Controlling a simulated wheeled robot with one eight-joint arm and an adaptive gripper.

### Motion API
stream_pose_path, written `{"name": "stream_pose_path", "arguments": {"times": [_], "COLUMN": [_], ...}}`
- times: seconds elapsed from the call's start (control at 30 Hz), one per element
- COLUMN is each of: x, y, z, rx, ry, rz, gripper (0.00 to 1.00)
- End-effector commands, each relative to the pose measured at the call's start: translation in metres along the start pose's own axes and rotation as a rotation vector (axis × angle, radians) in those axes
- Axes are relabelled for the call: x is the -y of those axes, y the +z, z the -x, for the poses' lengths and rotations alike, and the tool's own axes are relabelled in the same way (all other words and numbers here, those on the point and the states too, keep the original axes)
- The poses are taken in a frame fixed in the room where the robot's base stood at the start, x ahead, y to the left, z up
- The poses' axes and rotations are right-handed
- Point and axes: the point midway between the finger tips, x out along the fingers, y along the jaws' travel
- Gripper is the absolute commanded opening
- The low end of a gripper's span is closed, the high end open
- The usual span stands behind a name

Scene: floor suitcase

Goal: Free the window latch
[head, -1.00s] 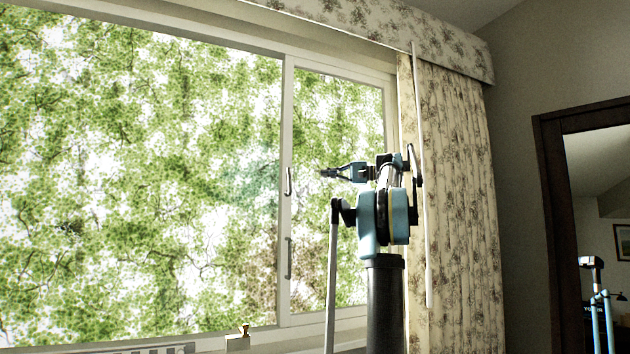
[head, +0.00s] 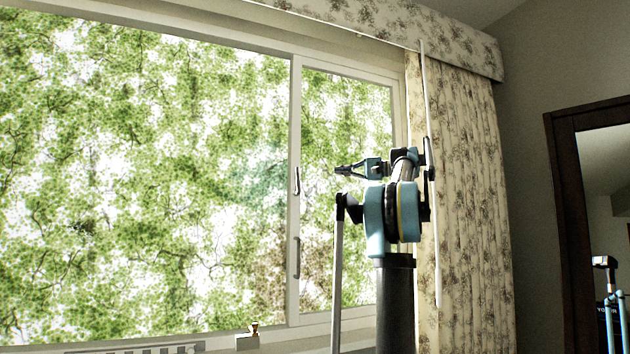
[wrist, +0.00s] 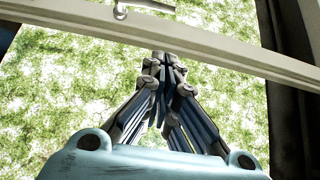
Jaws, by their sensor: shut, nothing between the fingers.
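The window has a white upright frame bar with two slim grey metal handles, an upper one (head: 297,181) and a lower one (head: 297,257). I cannot tell which is the latch. Both stand upright. My gripper (head: 338,170) is shut and empty, pointing left, to the right of the upper handle in the picture and slightly above its middle. A gap shows between them. In the wrist view my gripper (wrist: 162,58) has its fingers together in front of the glass. A metal handle (wrist: 140,6) on the white frame bar shows at the top edge, apart from the fingertips.
A small brass piece (head: 254,329) sits on a pale block on the window sill. A patterned curtain (head: 465,200) and a thin white rod (head: 432,200) hang right of the window, close by my arm. A dark-framed mirror (head: 610,170) stands at far right.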

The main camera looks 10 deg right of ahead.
Motion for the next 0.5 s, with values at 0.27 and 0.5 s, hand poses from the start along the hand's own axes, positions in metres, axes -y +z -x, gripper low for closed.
{"name": "stream_pose_path", "arguments": {"times": [0.27,0.5], "x": [0.001,-0.003], "y": [0.022,0.039], "z": [0.005,0.011], "rx": [-0.118,-0.217], "ry": [0.022,0.045], "rz": [0.025,0.046], "gripper": [0.00,0.00]}}
